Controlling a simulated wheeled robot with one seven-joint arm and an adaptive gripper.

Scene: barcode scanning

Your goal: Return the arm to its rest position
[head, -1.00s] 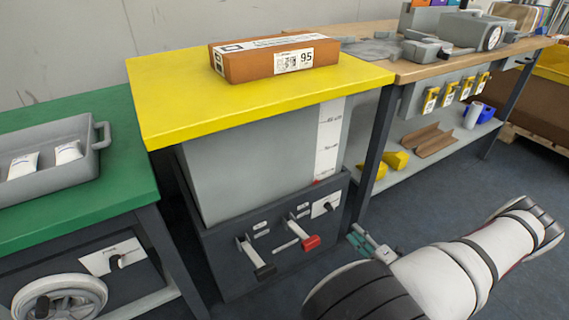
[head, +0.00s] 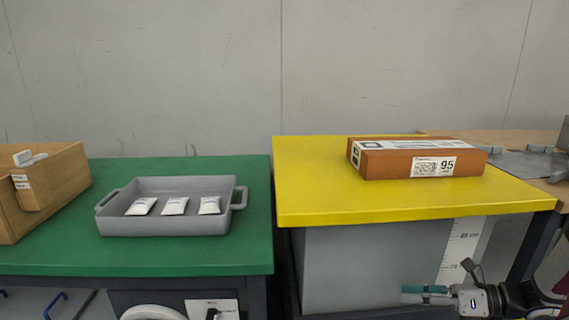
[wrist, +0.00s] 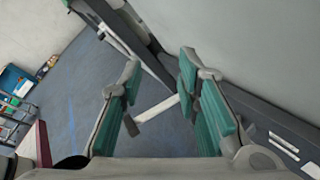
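My gripper (head: 410,294) shows at the lower right of the head view, in front of the grey body under the yellow table and below the tabletop. Its teal finger pads point left. In the wrist view my gripper (wrist: 160,75) has its two fingers spread apart, with only floor and a pale bar seen beyond the gap. It holds nothing. Part of my arm shows at the bottom right edge of the head view; the rest is out of frame.
A brown box (head: 398,164) labelled 95 lies on the yellow table (head: 320,205). A grey tray (head: 160,226) with several white packets (head: 174,206) sits on the green table (head: 130,262). A wooden box (head: 60,185) stands at far left. A wooden bench is at right.

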